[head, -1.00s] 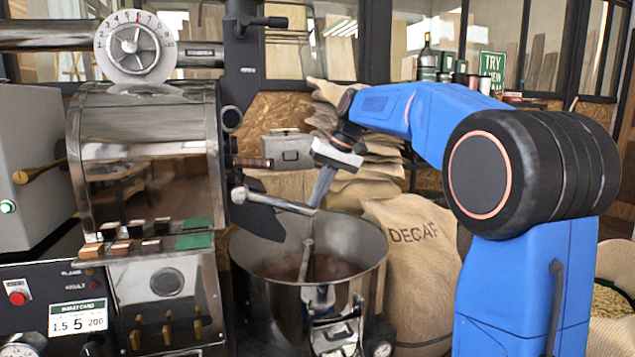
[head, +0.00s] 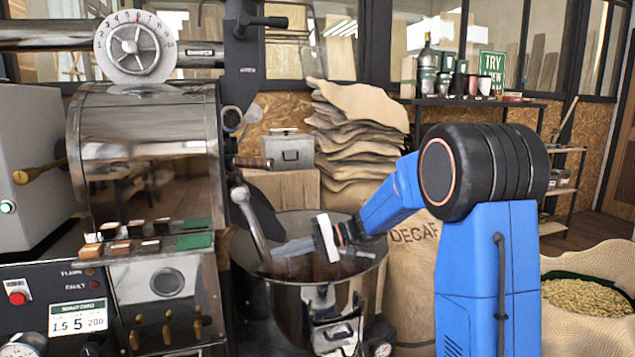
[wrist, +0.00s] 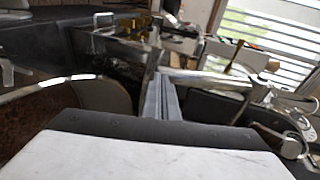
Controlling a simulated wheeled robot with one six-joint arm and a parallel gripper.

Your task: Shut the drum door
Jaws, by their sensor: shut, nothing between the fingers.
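The drum door is a dark plate (head: 267,213) at the right side of the steel roaster drum (head: 150,140), above the cooling bowl. A bright metal lever (head: 250,222) at this door slopes steeply down to the right, its lower end over the bowl's left rim. My gripper (head: 275,250) is shut and empty, low over the bowl and pointing left. Its fingertips are close to the lever's lower end; I cannot tell if they touch. The shut fingers (wrist: 163,97) also show in the wrist view, beside a shiny bar. The door's seating against the drum is not clear.
The round steel cooling bowl (head: 310,297) lies under my gripper, with brown contents. Stacked sacks (head: 355,135) and a DECAF sack (head: 410,275) stand behind and right of it. A row of small blocks (head: 150,245) lies on the roaster's front ledge.

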